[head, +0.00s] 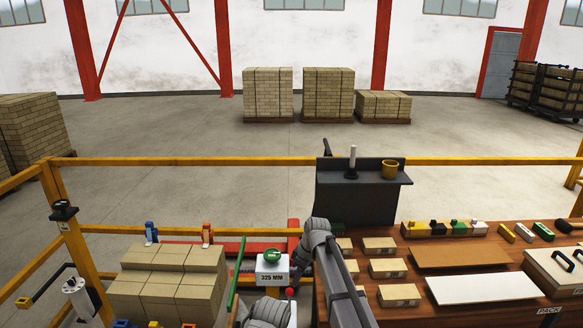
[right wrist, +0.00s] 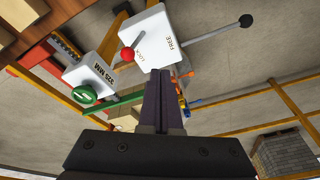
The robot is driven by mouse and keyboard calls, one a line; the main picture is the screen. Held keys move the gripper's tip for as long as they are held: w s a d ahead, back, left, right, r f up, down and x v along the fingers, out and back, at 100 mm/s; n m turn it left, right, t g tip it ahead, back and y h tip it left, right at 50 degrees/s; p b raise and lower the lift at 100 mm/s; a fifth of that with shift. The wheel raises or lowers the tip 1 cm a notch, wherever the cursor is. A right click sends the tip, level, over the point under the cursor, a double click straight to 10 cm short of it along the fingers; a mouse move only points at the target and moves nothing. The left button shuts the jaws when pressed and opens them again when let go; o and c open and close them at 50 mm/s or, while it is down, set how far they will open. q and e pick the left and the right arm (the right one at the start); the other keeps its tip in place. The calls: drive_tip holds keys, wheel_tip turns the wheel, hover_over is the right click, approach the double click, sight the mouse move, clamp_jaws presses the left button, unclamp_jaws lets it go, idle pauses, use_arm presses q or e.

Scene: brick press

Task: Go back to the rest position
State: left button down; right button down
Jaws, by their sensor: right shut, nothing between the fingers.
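My right gripper (right wrist: 165,75) is shut and empty in the right wrist view, its dark fingers pressed together. Their tips appear just below a white box marked FREE and LOCK (right wrist: 155,35); I cannot tell the gap. My right arm (head: 340,270) rises from the bottom of the head view, its joint bent beside the white 325 MM box (head: 272,272); the fingertips cannot be made out there. The 325 MM box also shows in the right wrist view (right wrist: 92,72), with a green knob. I cannot make out my left gripper.
Stacked bricks (head: 165,280) stand at the left, by a green bar (head: 236,275). A wooden bench (head: 400,308) at the right holds small blocks and a white sheet (head: 480,288). A dark shelf unit (head: 357,195) stands behind. Yellow rails (head: 240,161) cross beyond.

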drive_tip(key=s+d+f+m+h, duration=0.1)
drive_tip(key=s+m, duration=0.3)
drive_tip(key=s, duration=1.1)
drive_tip(key=s+d+f+m+g+h+b, duration=0.1)
drive_tip(key=s+d+m+h, duration=0.1)
drive_tip(key=s, duration=1.3)
drive_tip(key=shift+s+d+m+h, duration=0.4)
drive_tip(key=shift+m+h, duration=0.2)
drive_tip(key=shift+m, duration=0.6)
drive_tip(key=shift+f, duration=0.1)
